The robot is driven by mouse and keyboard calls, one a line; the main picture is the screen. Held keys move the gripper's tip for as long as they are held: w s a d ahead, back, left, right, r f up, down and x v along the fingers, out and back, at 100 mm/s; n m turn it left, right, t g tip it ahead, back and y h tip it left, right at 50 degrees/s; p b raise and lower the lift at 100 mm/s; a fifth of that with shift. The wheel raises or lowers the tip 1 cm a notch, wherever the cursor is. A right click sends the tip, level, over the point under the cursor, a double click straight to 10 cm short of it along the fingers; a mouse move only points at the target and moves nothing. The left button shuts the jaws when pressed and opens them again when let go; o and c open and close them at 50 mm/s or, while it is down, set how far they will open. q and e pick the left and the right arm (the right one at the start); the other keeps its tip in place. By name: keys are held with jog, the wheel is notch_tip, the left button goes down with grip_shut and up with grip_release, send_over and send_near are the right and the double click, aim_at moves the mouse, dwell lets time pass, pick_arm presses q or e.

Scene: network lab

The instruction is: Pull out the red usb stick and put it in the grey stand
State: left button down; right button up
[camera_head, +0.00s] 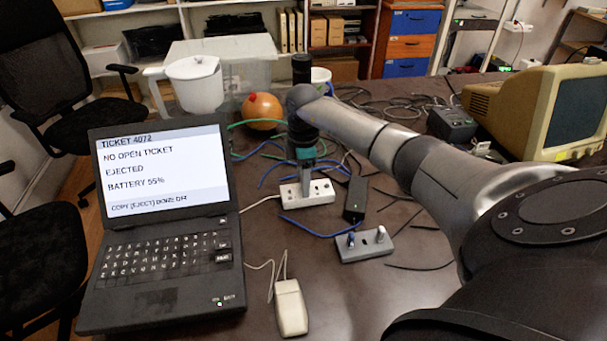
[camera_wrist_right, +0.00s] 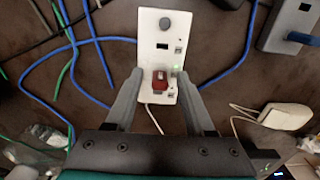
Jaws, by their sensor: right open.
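The red usb stick (camera_wrist_right: 160,80) sits in the lower part of a white hub (camera_wrist_right: 152,50) in the right wrist view. A small green light shows on the hub beside it. My right gripper (camera_wrist_right: 159,74) is open, with one finger on each side of the stick; I cannot tell whether they touch it. In the head view the gripper (camera_head: 305,188) points down over the white hub (camera_head: 322,194) and hides the stick. The grey stand (camera_head: 350,253) is nearer and to the right, holding a blue stick (camera_head: 351,240) and a whitish one (camera_head: 381,233). My left gripper is out of view.
A laptop (camera_head: 165,220) at left reads "EJECTED". A beige mouse (camera_head: 290,308) lies in front. A black adapter (camera_head: 355,199) is between hub and stand. Blue and green cables surround the hub. An orange ball (camera_head: 262,111) and white jug (camera_head: 196,85) stand behind.

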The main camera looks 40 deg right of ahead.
jog(key=shift+p, duration=0.3)
dwell(0.4)
grip_shut()
dwell(0.3)
jog(key=shift+r, duration=0.1)
dwell(0.9)
jog(key=shift+r+p, duration=2.95)
jog(key=shift+p, duration=0.05)
jog(key=shift+r+p, duration=2)
jog(key=shift+p, duration=0.15)
